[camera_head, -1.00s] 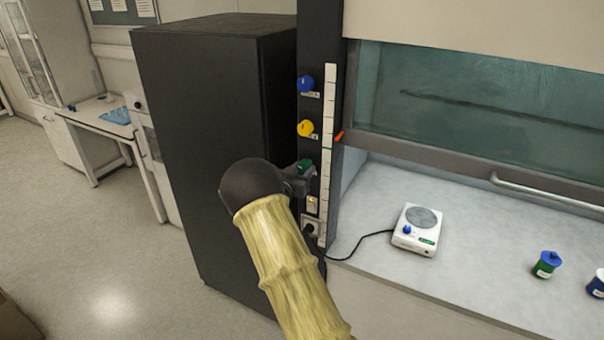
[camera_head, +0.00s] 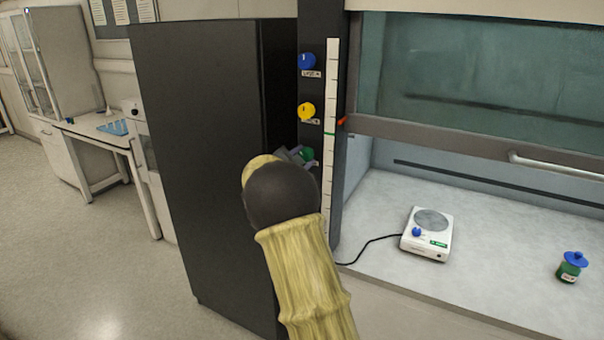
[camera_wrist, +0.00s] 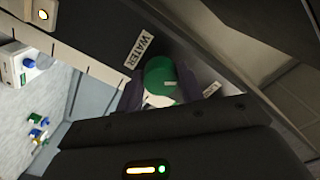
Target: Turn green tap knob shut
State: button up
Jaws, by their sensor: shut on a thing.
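The green tap knob (camera_head: 306,153) is the lowest of three knobs on the dark post at the left of the fume hood. My gripper (camera_head: 301,158) is at this knob, and my arm hides part of it in the head view. In the wrist view the green knob (camera_wrist: 160,78) sits between the fingers of my gripper (camera_wrist: 160,92), which is shut on it. A white mark shows on the knob's face. A label reading WATER (camera_wrist: 140,48) is beside it.
A yellow knob (camera_head: 306,111) and a blue knob (camera_head: 307,61) are above on the post. A tall black cabinet (camera_head: 205,150) stands close on the left.

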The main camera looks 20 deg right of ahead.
jog(key=shift+m+b, duration=3.6)
jog(key=shift+b, duration=0.5)
jog(key=o, duration=1)
jog(key=b+v, duration=0.3)
jog(key=v, duration=1.4)
jog(key=shift+s+a, duration=0.15)
jog(key=shift+s, duration=0.05)
